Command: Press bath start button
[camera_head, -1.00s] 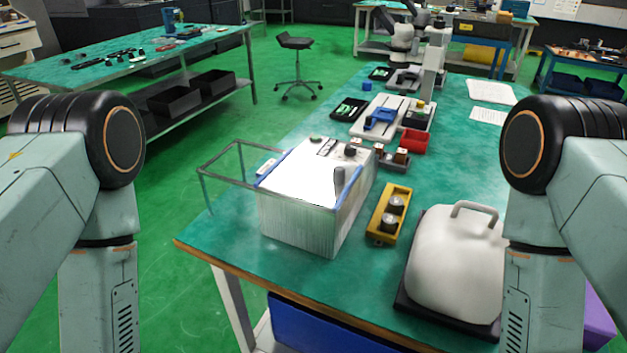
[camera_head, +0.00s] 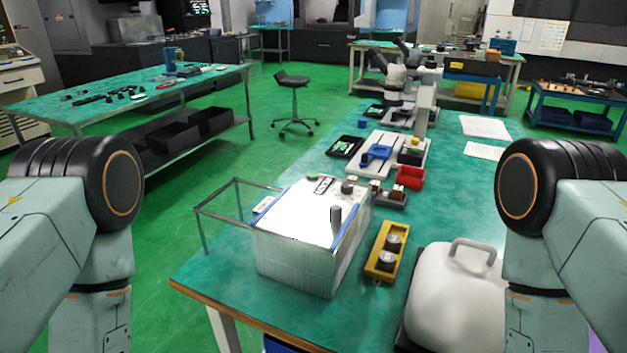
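The bath is a box with ribbed, translucent walls (camera_head: 292,262) and a bright white top, on the near left part of the green table. A small green button (camera_head: 311,178) sits at the back of its top, near a dark label plate (camera_head: 324,185) and a black knob (camera_head: 348,187). A grey upright cylinder (camera_head: 336,218) stands at its front right. An open wire-like frame (camera_head: 222,200) sticks out to the left of the box. Both my arms show at the picture's sides, but neither gripper is in view.
A yellow holder with two round metal pieces (camera_head: 385,252) stands right of the bath. A white rounded case (camera_head: 456,303) with a handle is at the front right. A red tray (camera_head: 410,178) and a microscope (camera_head: 425,90) stand farther back. The green table (camera_head: 222,262) is bare at its near left corner.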

